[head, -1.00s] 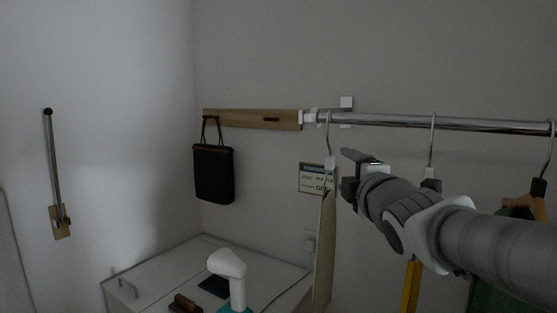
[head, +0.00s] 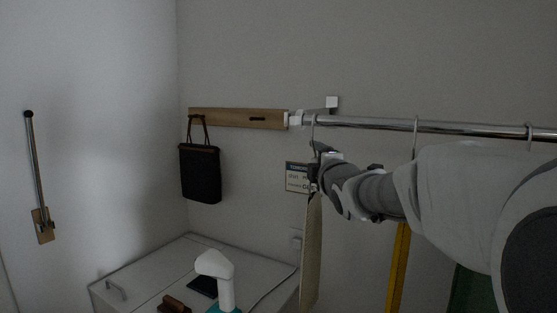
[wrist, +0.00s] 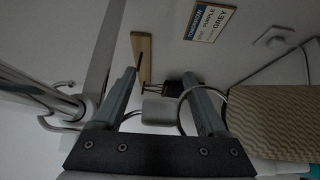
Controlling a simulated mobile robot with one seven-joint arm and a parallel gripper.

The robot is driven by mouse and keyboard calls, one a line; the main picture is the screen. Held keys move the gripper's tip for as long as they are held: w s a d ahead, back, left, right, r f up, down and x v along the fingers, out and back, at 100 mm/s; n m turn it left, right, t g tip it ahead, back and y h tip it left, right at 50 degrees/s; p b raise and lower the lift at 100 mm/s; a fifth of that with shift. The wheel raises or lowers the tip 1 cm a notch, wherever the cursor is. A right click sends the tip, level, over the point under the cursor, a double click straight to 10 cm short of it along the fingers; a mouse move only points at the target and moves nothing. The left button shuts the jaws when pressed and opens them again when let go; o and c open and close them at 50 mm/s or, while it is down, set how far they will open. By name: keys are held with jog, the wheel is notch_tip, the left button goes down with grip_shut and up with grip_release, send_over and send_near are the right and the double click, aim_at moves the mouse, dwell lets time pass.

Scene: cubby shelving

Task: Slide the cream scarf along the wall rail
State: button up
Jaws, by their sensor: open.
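The cream scarf (head: 311,255) hangs from the leftmost hanger on the chrome wall rail (head: 385,125), near the rail's left end. In the wrist view the scarf (wrist: 275,120) lies at the right, and the rail (wrist: 30,95) crosses the left side. My gripper (head: 317,160) is at the scarf's hanger, just below the rail. In the wrist view my gripper (wrist: 162,90) is open, and the hanger's grey block (wrist: 158,110) shows between its two fingers. Whether either finger touches it I cannot tell.
A yellow item (head: 398,270) and a green garment (head: 474,290) hang further right. A low cabinet (head: 150,275) below holds a white device (head: 217,268).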

grip_shut()
dwell(0.3)
jog(key=s+d+p, duration=0.3)
jog(key=s+d, duration=0.4)
jog(key=d, duration=0.3)
jog(key=shift+d+p, duration=0.15)
jog(key=shift+p, duration=0.2)
dwell(0.8)
jog(key=shift+f+b, duration=0.1)
jog(key=shift+b, duration=0.25)
grip_release()
dwell(0.3)
